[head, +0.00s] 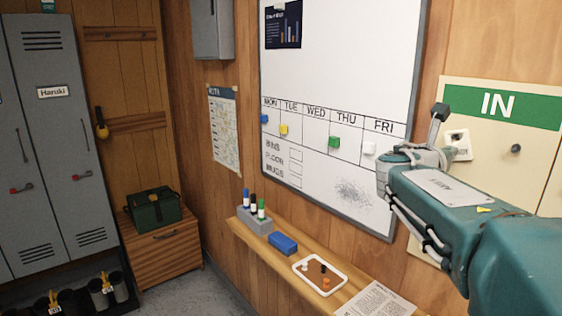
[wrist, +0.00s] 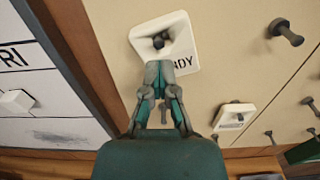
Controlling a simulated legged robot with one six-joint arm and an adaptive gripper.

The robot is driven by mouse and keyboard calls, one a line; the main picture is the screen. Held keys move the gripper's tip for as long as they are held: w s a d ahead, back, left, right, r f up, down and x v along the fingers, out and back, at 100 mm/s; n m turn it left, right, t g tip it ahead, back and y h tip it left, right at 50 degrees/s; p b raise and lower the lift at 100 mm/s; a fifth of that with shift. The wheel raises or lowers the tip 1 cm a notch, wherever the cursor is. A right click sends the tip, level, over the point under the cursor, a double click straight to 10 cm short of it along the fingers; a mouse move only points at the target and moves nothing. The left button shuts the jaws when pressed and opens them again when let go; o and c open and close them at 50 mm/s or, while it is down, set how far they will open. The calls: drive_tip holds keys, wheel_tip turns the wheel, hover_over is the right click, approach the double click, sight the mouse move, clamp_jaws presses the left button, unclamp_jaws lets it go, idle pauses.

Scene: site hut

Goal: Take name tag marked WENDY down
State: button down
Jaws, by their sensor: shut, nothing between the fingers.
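A white square name tag (wrist: 165,42) hangs tilted on a dark peg at the top of the wrist view. The letters NDY show on it; the start of the name is hidden behind my fingers. My gripper (wrist: 159,70) is shut and empty, its fingertips overlapping the tag's lower edge. I cannot tell whether they touch it. In the head view the tag (head: 459,144) shows on the cream IN board (head: 480,92), just beyond my gripper (head: 444,156), with its lettering partly hidden.
Another white tag (wrist: 235,117) hangs lower right in the wrist view. A bare peg (wrist: 287,32) is to the right. The whiteboard (head: 340,50) is left of the board. Below it, a shelf (head: 262,246) holds a white tray (head: 338,285), a blue eraser (head: 283,243) and markers.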

drive_tip(key=shift+r, duration=0.25)
drive_tip(key=shift+a, duration=0.1)
drive_tip(key=v, duration=0.7)
idle(1.3)
